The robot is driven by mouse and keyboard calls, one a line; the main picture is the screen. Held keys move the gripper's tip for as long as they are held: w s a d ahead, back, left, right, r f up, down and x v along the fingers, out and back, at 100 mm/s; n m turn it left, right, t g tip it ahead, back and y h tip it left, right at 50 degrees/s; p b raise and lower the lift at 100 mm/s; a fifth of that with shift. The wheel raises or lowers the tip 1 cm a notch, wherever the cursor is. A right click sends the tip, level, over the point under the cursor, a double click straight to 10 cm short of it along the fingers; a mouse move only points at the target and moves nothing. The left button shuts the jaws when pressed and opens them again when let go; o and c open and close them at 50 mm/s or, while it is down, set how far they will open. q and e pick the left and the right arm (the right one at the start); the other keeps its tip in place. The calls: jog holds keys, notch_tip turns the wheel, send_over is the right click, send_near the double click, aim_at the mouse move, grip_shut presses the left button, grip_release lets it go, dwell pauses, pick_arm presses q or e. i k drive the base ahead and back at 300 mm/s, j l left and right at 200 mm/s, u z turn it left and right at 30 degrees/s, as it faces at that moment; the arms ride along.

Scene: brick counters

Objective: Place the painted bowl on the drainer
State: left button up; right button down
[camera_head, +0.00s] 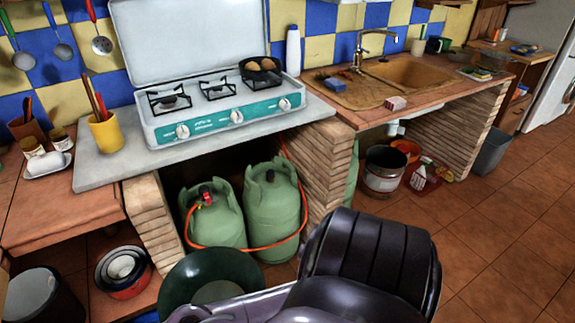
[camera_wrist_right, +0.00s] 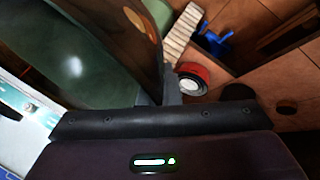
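The painted bowl (camera_head: 190,274) is dark green inside and shows at the bottom of the head view, in front of the counters and below their tops. In the right wrist view the bowl (camera_wrist_right: 75,65) fills the upper left, with orange patches on its dark outer side. My right gripper (camera_wrist_right: 163,92) is shut on the bowl's wall, which runs up from between its fingers; the fingers are partly hidden. The drainer (camera_head: 372,94) is the ribbed tan board left of the sink basin. My left gripper is not in view.
A blue sponge (camera_head: 335,84) lies on the drainer, and a pink block (camera_head: 396,103) lies at its front edge. A tap (camera_head: 368,42) rises behind. The stove (camera_head: 215,108) stands left of the sink. Two gas bottles (camera_head: 272,210) stand under it, and stacked pots (camera_head: 124,271) are at left.

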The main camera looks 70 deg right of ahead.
aim_at(369, 91)
jog(key=l+z, duration=0.3)
jog(key=z, duration=0.2)
jog(key=i+l+z, duration=0.15)
jog(key=z, duration=0.3)
jog(key=i+l+z, duration=0.15)
jog(key=l+z, duration=0.15)
jog(key=z, duration=0.2)
jog(key=i+l+z, duration=0.15)
jog(key=z, duration=0.3)
